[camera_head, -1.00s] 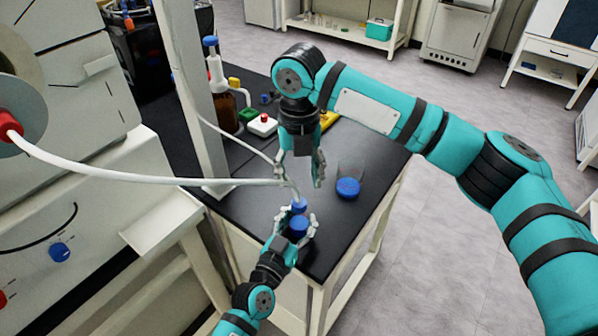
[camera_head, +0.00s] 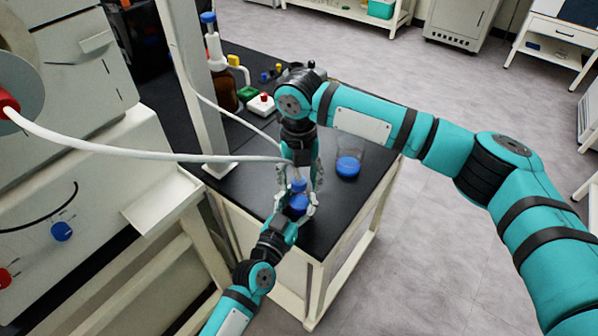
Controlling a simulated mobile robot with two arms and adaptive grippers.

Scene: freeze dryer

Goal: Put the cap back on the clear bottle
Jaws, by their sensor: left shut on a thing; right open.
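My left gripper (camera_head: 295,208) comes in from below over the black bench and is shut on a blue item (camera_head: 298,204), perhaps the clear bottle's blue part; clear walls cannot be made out. Just above it is a smaller blue piece, perhaps the cap (camera_head: 299,185), with a pale top. I cannot tell whether the two blue parts touch. My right gripper (camera_head: 301,182) points down from above, open, with its fingers on either side of the smaller blue piece. A clear vessel with blue in its base (camera_head: 348,166) stands on the bench to the right.
A white hose (camera_head: 150,154) crosses from the left and ends near my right gripper. A white post (camera_head: 195,100) stands at the bench's left. A brown bottle (camera_head: 224,92) and small coloured items stand behind. The black bench (camera_head: 335,205) is clear at the front right.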

